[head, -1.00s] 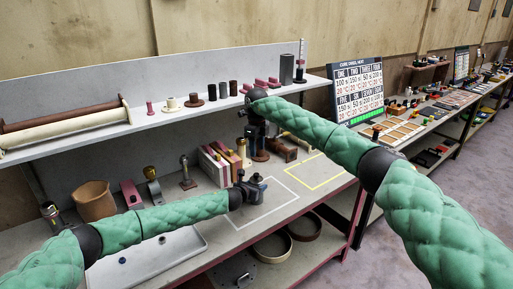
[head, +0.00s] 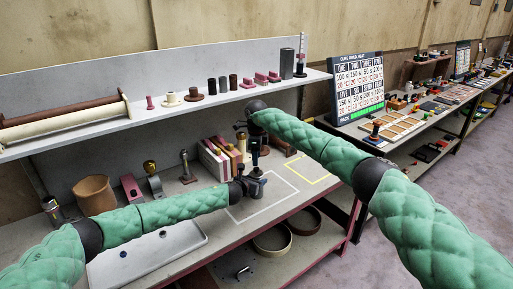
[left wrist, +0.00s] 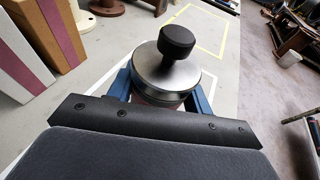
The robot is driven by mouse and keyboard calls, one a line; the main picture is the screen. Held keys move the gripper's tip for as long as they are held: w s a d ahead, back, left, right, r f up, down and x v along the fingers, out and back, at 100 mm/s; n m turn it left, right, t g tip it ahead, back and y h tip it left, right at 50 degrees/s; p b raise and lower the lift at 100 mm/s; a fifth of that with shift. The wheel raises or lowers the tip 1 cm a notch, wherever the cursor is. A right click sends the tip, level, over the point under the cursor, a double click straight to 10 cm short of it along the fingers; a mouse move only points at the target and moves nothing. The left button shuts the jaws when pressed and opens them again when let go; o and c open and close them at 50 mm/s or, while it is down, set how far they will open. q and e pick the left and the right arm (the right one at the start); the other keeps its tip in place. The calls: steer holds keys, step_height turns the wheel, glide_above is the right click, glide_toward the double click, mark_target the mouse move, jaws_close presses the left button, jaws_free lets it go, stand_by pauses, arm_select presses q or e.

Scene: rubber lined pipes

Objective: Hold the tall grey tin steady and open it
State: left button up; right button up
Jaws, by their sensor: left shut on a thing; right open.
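The grey tin (left wrist: 166,80) shows in the left wrist view as a round metallic lid with a black knob (left wrist: 177,42) on top. Its body is mostly hidden below the lid. My left gripper (left wrist: 160,92) is shut on it, with a blue finger on each side. In the head view my left gripper (head: 252,186) is at the white outline on the bench, and the tin is small and largely hidden there. My right gripper (head: 252,152) is open and points down just above my left gripper. I cannot tell whether it touches the knob.
A white outline (head: 284,206) and a yellow outline (head: 316,178) mark the bench. Pink-and-white blocks (head: 214,160) stand behind left, with a flanged brown post beyond. A white tray (head: 145,258) lies front left. A shelf (head: 170,117) with several small parts overhangs behind.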

mark_target(257, 168)
steer(key=shift+f, duration=2.65)
jaws_close()
steer(key=shift+r, duration=1.2)
steer(key=shift+r, duration=1.95)
arm_select(q)
steer(key=o, duration=1.5)
